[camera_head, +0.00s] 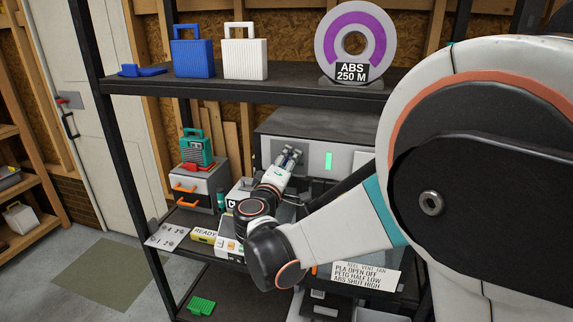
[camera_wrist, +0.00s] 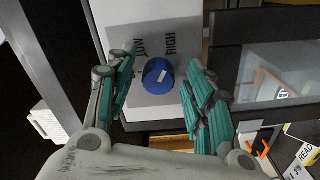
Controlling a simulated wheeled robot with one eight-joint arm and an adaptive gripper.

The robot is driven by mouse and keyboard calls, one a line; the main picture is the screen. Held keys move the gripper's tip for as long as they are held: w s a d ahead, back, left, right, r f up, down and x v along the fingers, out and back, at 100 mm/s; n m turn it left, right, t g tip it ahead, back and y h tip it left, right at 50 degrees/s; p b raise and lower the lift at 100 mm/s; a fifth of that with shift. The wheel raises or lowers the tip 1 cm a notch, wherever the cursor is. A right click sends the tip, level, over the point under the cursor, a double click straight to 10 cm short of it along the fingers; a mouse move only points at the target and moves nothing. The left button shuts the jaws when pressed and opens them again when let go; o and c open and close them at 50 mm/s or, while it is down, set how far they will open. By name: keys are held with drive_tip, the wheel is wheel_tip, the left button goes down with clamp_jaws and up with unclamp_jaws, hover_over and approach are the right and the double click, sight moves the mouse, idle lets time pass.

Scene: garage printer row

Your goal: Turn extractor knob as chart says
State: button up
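The blue extractor knob (camera_wrist: 152,82) sits on a light panel (camera_wrist: 130,20) in the wrist view, with a white pointer mark on its face. LOW and HIGH are printed beside it; another label is partly hidden. My gripper (camera_wrist: 160,66) is open, its teal fingers on either side of the knob with gaps showing. In the head view my gripper (camera_head: 289,156) is in front of the grey box, and the knob is hidden there. The chart (camera_head: 365,275) reads PLA OPEN OFF, PETG HALF LOW, ABS SHUT HIGH. A purple spool (camera_head: 325,42) on the upper shelf is labelled ABS 250 M.
A grey box (camera_head: 335,127) with a green light stands behind my arm. A READY sign (camera_head: 204,236) and a card (camera_head: 166,236) are at the shelf's front edge. Small drawers (camera_head: 203,180) stand left. The upper shelf (camera_head: 220,86) is above my gripper.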

drive_tip(key=v, duration=0.7)
drive_tip(key=shift+s, duration=0.25)
